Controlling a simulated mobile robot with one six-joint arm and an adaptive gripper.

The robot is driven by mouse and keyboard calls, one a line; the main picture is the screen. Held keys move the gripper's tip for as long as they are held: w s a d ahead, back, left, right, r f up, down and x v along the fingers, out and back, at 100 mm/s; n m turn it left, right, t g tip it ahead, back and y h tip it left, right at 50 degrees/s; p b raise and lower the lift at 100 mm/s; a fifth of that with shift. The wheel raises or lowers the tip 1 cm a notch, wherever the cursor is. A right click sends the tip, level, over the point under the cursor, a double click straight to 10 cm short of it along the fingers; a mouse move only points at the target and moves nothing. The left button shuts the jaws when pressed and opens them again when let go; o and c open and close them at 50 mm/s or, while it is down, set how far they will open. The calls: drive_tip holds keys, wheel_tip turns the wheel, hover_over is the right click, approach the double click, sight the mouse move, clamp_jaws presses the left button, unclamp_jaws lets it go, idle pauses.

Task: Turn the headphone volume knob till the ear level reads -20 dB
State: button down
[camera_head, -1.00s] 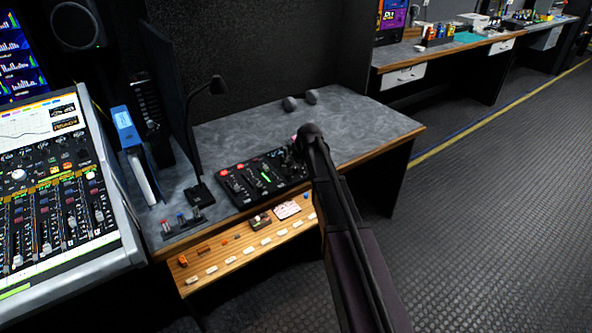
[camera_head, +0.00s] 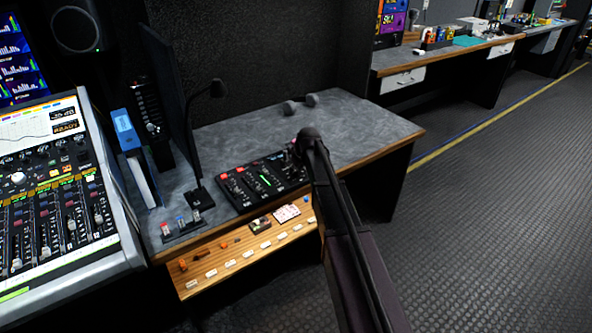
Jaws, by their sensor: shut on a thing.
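The black control panel (camera_head: 240,192) with small knobs, red buttons and a green-lit strip lies on the grey desk. My arm comes in from the lower right. My gripper (camera_head: 294,158) is down at the panel's right end, mostly hidden behind my wrist. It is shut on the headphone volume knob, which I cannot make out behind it. A small amber readout (camera_head: 64,115) sits at the upper right of the mixing console's screen. Its upper line looks like about -25 dB, but the digits are too small to be sure; the lower line looks like "READY".
A gooseneck microphone (camera_head: 197,160) stands left of the panel, beside a dark upright screen. A blue-and-white binder (camera_head: 133,150) and the mixing console (camera_head: 55,195) are further left. Headphones (camera_head: 300,104) lie at the back of the desk (camera_head: 365,125). The desk's right side is clear.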

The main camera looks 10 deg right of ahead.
drive_tip(key=shift+m, duration=0.3)
drive_tip(key=shift+a+m+h, duration=0.1)
drive_tip(key=shift+m+h, duration=1)
drive_tip(key=shift+m, duration=1.4)
drive_tip(key=shift+s, duration=0.1)
drive_tip(key=shift+c, duration=2.1)
unclamp_jaws()
drive_tip(key=shift+f, duration=0.1)
drive_tip(key=shift+n, duration=0.4)
